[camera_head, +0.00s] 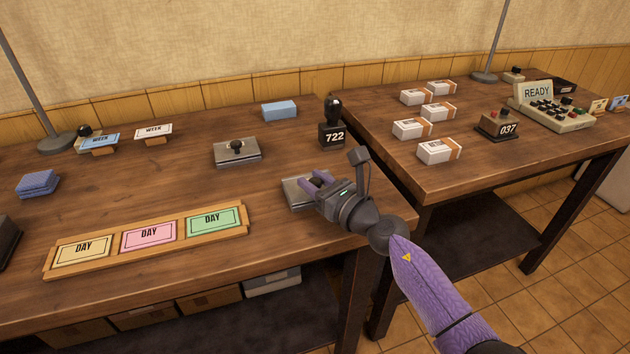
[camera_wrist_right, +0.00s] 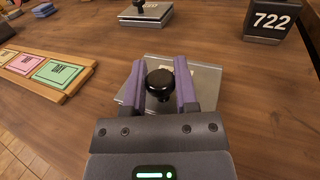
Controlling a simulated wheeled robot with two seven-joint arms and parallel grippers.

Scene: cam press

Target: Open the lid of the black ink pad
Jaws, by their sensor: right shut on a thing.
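A grey metal ink pad (camera_head: 297,193) lies near the right front edge of the left table. It also shows in the right wrist view (camera_wrist_right: 205,80), with its lid lying flat and a round black knob (camera_wrist_right: 160,84) on top. My right gripper (camera_head: 318,182) is shut on this knob; its purple fingers (camera_wrist_right: 160,85) stand on either side of it. A label behind the knob is mostly hidden, so I cannot read the ink colour. A second, similar ink pad (camera_head: 237,152) with a black knob sits farther back, closed. My left gripper is not in view.
A black-handled stamp marked 722 (camera_head: 333,125) stands behind the gripped pad. A wooden tray (camera_head: 50,265) with yellow, pink and green DAY cards lies at the left. A blue block (camera_head: 279,110) is farther back. The right table (camera_head: 470,190) holds several white boxes.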

